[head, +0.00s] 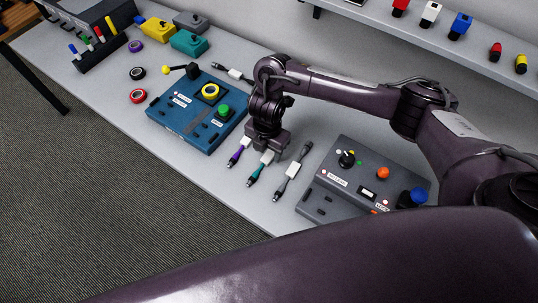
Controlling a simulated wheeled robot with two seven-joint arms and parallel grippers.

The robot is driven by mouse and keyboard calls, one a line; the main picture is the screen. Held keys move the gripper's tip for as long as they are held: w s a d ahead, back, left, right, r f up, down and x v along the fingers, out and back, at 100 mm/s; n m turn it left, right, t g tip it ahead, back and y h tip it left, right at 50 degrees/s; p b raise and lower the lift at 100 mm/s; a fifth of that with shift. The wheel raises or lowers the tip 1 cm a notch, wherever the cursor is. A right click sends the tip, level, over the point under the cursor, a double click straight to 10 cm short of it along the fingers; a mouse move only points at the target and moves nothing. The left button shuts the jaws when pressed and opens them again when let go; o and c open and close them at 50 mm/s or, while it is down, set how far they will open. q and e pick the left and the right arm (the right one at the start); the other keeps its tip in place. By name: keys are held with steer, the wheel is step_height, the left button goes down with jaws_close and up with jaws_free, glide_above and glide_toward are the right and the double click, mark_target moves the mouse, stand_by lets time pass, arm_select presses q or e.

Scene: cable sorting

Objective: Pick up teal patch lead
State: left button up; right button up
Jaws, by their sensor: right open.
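The teal patch lead (257,170) lies on the grey table between the purple patch lead (236,157) and the grey patch lead (287,179). My right gripper (268,150) points down over the upper end of the teal lead. Its jaws are open, and they partly hide that end. I cannot tell whether they touch the lead. My left gripper is not in view.
A blue control box (190,130) stands left of the leads, and a grey control box (345,185) stands right. Another dark lead (235,74) lies behind. Tape rolls (138,96) lie at the left. The table front by the leads is clear.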

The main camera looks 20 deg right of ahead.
mark_target(267, 156)
steer(key=f, duration=0.3)
steer(key=shift+w, duration=0.2)
steer(key=shift+d+f, duration=0.1)
steer(key=shift+f, duration=0.1)
steer(key=c, duration=0.5)
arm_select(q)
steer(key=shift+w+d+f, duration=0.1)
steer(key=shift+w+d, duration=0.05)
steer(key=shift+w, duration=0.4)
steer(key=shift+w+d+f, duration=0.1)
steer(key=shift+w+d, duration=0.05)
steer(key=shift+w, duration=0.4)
arm_select(e)
steer(key=c, duration=0.6)
steer(key=shift+r, duration=0.2)
